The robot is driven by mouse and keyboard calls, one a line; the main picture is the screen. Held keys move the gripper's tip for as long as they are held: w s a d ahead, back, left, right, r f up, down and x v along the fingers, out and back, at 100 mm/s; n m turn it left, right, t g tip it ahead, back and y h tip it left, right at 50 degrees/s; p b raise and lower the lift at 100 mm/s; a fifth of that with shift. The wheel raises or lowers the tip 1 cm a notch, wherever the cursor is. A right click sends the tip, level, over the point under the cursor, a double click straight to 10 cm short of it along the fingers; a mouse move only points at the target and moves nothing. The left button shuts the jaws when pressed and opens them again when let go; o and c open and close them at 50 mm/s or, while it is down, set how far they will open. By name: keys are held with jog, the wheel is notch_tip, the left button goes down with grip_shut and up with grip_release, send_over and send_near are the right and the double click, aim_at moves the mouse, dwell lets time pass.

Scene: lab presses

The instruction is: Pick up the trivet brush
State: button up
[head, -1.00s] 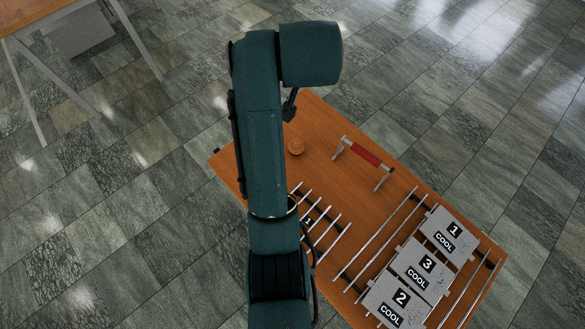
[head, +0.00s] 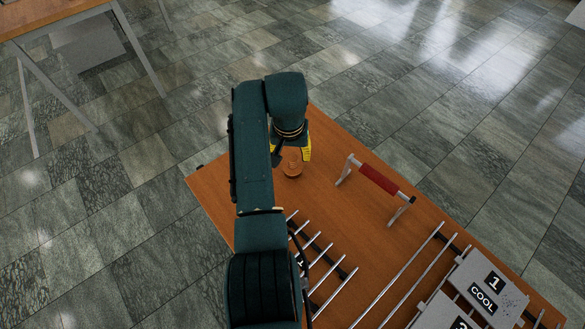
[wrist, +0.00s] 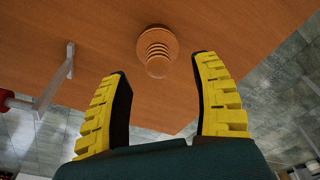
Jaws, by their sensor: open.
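A small orange-brown ringed object with a round base, likely the trivet brush, stands on the wooden table in the head view (head: 292,164) and in the wrist view (wrist: 157,45). Its narrower ringed end faces the wrist camera. My gripper (head: 290,152) is right at it in the head view, partly covering it. In the wrist view my gripper (wrist: 161,66) is open, its yellow-padded fingers on either side of the picture. The object shows beyond and between the fingertips, with no visible contact.
The wooden table (head: 335,225) is bare around the object. A red bar on metal legs (head: 379,179) stands to the right. Metal rods (head: 325,265) and grey plates marked COOL (head: 484,288) lie nearer. Another table (head: 40,18) is at upper left.

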aim_at(292, 158)
jog(key=f+b, duration=0.1)
jog(key=w+f+b, duration=0.1)
jog(key=f, duration=0.1)
jog(key=f+b, duration=0.1)
jog(key=f, duration=0.1)
jog(key=shift+w+d+f, duration=0.15)
jog(key=shift+w+d, duration=0.1)
jog(key=shift+d, duration=0.05)
grip_shut()
